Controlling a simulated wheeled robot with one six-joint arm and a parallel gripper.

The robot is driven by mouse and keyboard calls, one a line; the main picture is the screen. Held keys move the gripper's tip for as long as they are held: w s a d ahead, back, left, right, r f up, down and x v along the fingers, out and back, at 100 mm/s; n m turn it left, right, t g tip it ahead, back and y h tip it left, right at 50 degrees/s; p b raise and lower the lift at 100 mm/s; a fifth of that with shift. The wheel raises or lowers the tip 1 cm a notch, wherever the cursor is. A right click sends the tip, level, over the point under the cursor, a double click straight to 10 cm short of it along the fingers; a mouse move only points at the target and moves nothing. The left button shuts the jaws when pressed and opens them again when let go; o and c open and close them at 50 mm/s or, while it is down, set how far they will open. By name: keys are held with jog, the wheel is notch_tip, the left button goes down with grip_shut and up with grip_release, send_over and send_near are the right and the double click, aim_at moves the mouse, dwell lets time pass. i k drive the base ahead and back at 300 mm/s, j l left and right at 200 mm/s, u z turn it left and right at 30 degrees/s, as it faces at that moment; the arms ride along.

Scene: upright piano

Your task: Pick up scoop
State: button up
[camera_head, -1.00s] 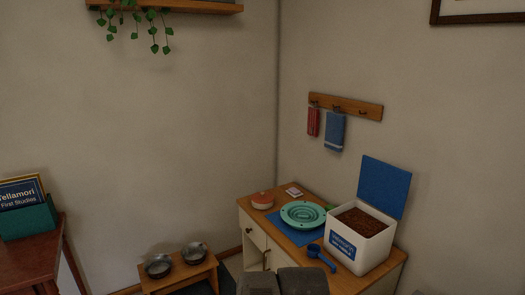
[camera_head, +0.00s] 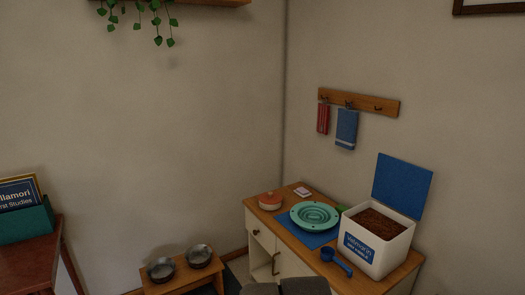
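The blue scoop (camera_head: 336,260) lies on the wooden top of a low white cabinet, just left of the food bin. Its round cup is at the left and its handle runs down to the right. The white bin (camera_head: 376,248) has a blue label, its blue lid stands open, and it is full of brown kibble. Dark parts at the bottom edge, probably of my own arm, show in front of the cabinet. My gripper's fingers cannot be made out, and nothing is seen touching the scoop.
A teal slow-feeder bowl (camera_head: 314,215) sits on a blue mat (camera_head: 296,231) behind the scoop. A red-lidded container (camera_head: 270,201) stands at the cabinet's far left. Two metal bowls (camera_head: 199,256) sit on a low wooden stand. A table (camera_head: 38,262) is at the left.

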aim_at(336, 262)
jog(key=u, duration=0.1)
jog(key=k+z, duration=0.1)
jog(key=k, duration=0.15)
jog(key=k+j, duration=0.25)
jog(key=k+j+u, duration=0.1)
jog(key=k+j, duration=0.2)
